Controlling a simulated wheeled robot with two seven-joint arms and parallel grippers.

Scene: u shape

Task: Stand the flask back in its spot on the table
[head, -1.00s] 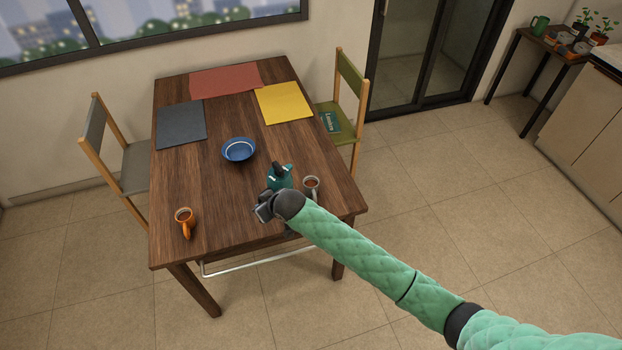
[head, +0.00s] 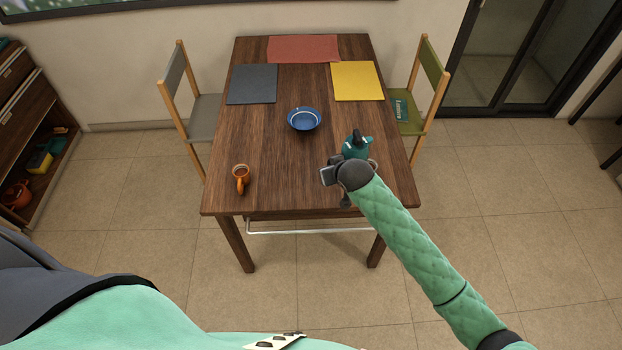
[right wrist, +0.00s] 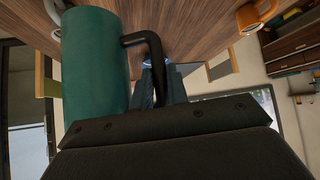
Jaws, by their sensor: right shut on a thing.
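The teal flask (head: 356,148) with a dark top is at the near right part of the wooden table (head: 265,150), just beyond my right wrist in the head view. In the right wrist view the flask (right wrist: 95,60) fills the left side, with its dark handle (right wrist: 151,45) curving out to the right. My right gripper (right wrist: 162,82) is shut on the flask at this handle. The wrist hides the flask's lower part in the head view, so I cannot tell whether its base touches the table. My left gripper is not in view.
A blue bowl (head: 304,119) stands mid-table and an orange mug (head: 241,178) near the front left. Another mug is mostly hidden behind my right wrist. Grey (head: 252,84), red (head: 303,48) and yellow (head: 357,80) mats lie at the back. Chairs stand left (head: 200,115) and right (head: 415,110).

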